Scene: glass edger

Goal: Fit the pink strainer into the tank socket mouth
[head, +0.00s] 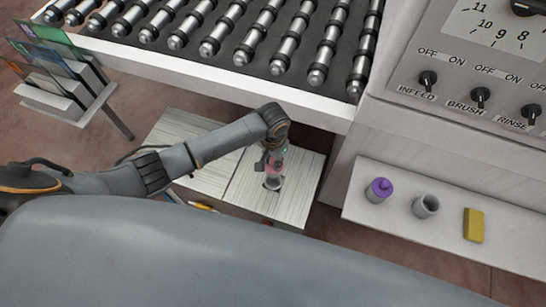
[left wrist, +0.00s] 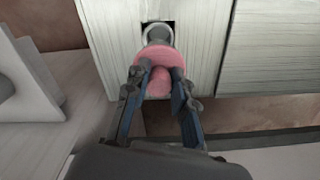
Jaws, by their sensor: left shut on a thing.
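The pink strainer (head: 277,162) is held by my left gripper (head: 266,163) over the pale slatted tank top. In the left wrist view the strainer (left wrist: 160,63) shows as a pink disc with a rounded knob, and the fingers of my left gripper (left wrist: 160,85) close on it from both sides. The grey round tank socket mouth (head: 273,184) shows just below the strainer in the head view. In the left wrist view the socket (left wrist: 157,33) sits in a dark cutout, right beyond the strainer's edge. I cannot tell if they touch. My right gripper is not in view.
A roller conveyor (head: 240,78) with a white front edge overhangs behind the tank cover (head: 297,178). On the right, a white shelf (head: 400,238) bears a purple-capped bottle (head: 379,190), a grey cup (head: 426,206) and a yellow sponge (head: 473,225). A rack of glass panes (head: 50,60) stands at left.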

